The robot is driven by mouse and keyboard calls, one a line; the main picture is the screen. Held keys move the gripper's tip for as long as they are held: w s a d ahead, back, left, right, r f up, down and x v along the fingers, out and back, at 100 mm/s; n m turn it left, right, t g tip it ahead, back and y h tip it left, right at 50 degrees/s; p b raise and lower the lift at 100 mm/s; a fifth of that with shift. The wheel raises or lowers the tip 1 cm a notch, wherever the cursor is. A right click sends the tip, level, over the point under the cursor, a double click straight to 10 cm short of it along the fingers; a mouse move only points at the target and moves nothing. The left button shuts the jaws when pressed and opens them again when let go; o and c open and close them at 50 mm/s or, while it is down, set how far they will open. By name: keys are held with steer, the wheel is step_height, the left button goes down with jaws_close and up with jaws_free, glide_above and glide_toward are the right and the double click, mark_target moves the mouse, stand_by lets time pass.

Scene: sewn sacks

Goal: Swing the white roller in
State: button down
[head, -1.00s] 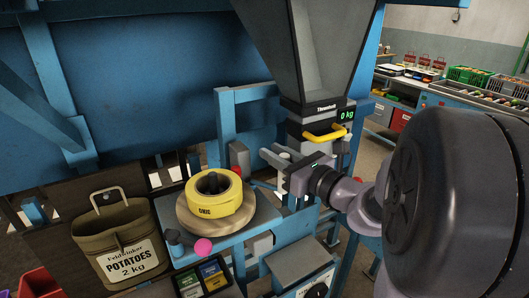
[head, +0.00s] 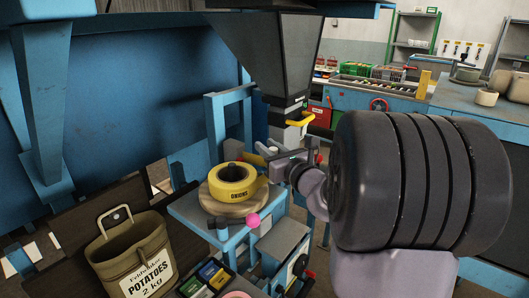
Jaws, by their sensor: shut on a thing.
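The yellow roll lies on a round wooden disc (head: 213,208) on a blue stand. A small yellow piece shows between the roll and my jaws; I cannot tell what it joins. A pink ball (head: 253,220) sits at the stand's front edge.
A grey hopper (head: 272,55) with a yellow handle (head: 300,119) hangs above and behind my gripper. An open potato sack (head: 133,258) stands at the lower left. Blue frame posts stand close behind the roll.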

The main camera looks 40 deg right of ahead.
steer(key=shift+m+h, duration=0.4)
steer(key=shift+h, duration=0.2)
steer(key=c, duration=1.2)
jaws_free()
steer(key=shift+s, duration=0.1)
steer(key=s+a+b, duration=0.2)
steer(key=s+b, duration=0.1)
steer(key=s, duration=1.3)
steer(key=shift+s, duration=0.4)
steer(key=shift+a+f, duration=0.1)
steer(key=shift+a, duration=0.05)
